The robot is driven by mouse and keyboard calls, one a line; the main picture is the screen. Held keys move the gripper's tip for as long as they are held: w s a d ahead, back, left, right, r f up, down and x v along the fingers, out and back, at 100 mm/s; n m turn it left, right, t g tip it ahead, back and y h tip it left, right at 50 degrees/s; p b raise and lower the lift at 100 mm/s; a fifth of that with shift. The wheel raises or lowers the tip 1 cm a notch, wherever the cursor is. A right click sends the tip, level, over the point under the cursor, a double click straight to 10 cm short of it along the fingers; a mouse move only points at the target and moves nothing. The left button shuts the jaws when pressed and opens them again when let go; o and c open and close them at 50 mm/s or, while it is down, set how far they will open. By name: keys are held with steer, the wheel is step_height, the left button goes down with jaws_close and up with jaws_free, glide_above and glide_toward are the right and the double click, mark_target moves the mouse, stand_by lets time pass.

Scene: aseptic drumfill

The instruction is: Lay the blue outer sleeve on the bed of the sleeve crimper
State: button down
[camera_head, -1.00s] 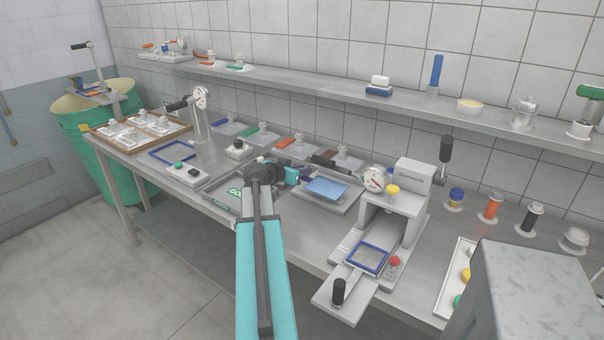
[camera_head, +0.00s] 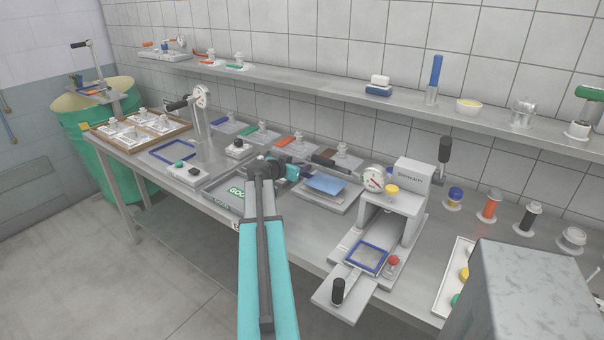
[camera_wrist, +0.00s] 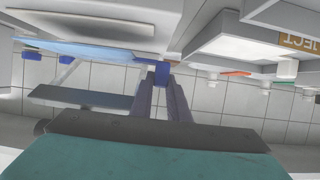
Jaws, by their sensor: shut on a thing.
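The blue outer sleeve (camera_head: 325,186) is a flat light-blue sheet over a grey tray at mid-bench, tilted slightly in the head view. In the wrist view the sleeve (camera_wrist: 75,50) shows nearly edge-on, with a darker blue tab at its end. My gripper (camera_wrist: 162,80) is shut on that tab. In the head view my gripper (camera_head: 306,178) is at the sleeve's left end, its fingertips hard to make out. A grey press with a dial gauge and black lever, which looks like the sleeve crimper (camera_head: 408,190), stands to the right. A blue frame (camera_head: 367,257) marks its low front bed.
The grey tray (camera_head: 338,206) is under the sleeve. A green-lettered tray (camera_head: 222,196) lies left of my arm. A red knob (camera_head: 394,260) stands beside the blue frame. A second gauge stand (camera_head: 200,115) is at the left. A large grey box (camera_head: 530,290) blocks the lower right.

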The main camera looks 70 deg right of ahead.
steer(key=shift+f+p, duration=0.3)
steer(key=shift+f, duration=1.05)
steer(key=shift+f, duration=0.1)
steer(key=c, duration=1.7)
jaws_free()
steer(key=shift+r, duration=0.2)
steer(key=shift+w+a, duration=0.1)
steer(key=shift+a, duration=0.25)
steer(key=b+v, duration=0.3)
steer(key=v, duration=0.8)
steer(key=shift+a+r, duration=0.1)
steer(key=shift+a, duration=0.05)
